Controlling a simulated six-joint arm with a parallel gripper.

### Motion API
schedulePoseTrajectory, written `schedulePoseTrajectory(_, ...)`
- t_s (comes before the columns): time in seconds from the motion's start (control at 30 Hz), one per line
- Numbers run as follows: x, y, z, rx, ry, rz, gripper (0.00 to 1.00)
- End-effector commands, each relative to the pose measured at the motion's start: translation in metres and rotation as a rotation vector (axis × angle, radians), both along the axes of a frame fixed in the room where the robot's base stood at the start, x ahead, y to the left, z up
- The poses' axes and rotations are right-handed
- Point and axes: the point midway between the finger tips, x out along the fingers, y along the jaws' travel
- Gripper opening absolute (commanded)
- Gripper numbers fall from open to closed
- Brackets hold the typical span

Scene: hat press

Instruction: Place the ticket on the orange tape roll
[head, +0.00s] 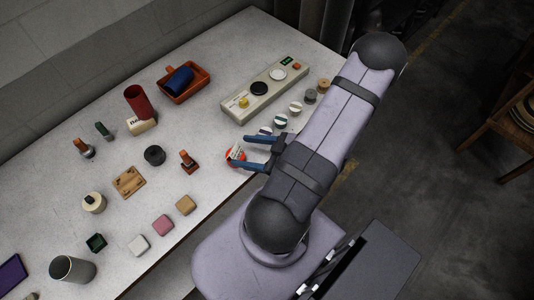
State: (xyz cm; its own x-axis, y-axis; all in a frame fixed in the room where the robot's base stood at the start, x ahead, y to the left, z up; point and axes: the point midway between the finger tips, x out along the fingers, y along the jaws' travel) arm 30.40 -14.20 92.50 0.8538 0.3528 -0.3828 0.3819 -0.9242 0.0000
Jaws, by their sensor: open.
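An orange-red round thing (230,157), which looks like the orange tape roll, lies on the table in the head view, just left of the middle. A small white piece (237,152), which looks like the ticket, shows at its top; it appears to rest on the roll, but the contact is too small to make out. My gripper (239,150) reaches in from the right with its two blue fingers apart. The fingertips are at the roll, one above and one below the white piece in the picture. The lower finger hides part of the roll.
A black roll (154,156) and a stamp with an orange-brown handle (188,161) stand to the left. A control panel (264,90) and an orange tray (184,82) are at the back. Several small spools stand near my arm.

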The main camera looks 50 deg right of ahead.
Motion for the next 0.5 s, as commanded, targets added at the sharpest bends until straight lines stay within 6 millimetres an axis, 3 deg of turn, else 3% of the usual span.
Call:
schedulePoseTrajectory(0.3, -0.042, -0.018, 0.017, -0.003, 0.001, -0.005, 0.61)
schedulePoseTrajectory(0.5, -0.057, -0.024, 0.025, -0.001, 0.001, -0.002, 0.61)
